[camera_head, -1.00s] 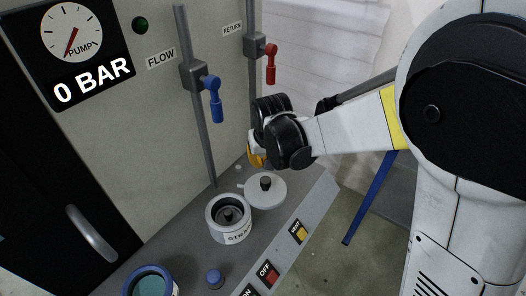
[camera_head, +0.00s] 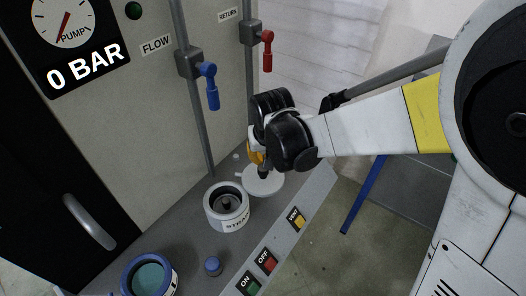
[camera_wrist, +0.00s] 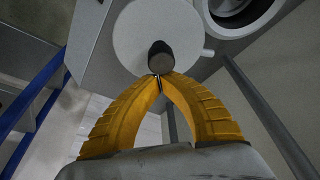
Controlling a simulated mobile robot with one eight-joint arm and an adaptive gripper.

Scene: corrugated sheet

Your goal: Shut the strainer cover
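The strainer (camera_head: 227,222) is a white round pot with a dark open inside, standing on the grey bench. Its top is uncovered. The strainer cover (camera_head: 270,187), a pale disc with a dark knob, lies on the bench beside the pot, behind it and to the right. It also shows in the wrist view (camera_wrist: 135,42), with the knob (camera_wrist: 160,57) near its lower edge. My gripper (camera_head: 259,163) is over the cover. In the wrist view its yellow fingertips (camera_wrist: 159,80) are drawn together right at the knob. Nothing shows between them; whether they touch the knob is unclear.
A blue-rimmed pot (camera_head: 149,278) and a small blue knob (camera_head: 213,266) are on the bench nearer me. ON, OFF and yellow buttons (camera_head: 297,218) line its front edge. Blue (camera_head: 210,88) and red (camera_head: 267,52) valve handles stick out from the pipes above.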

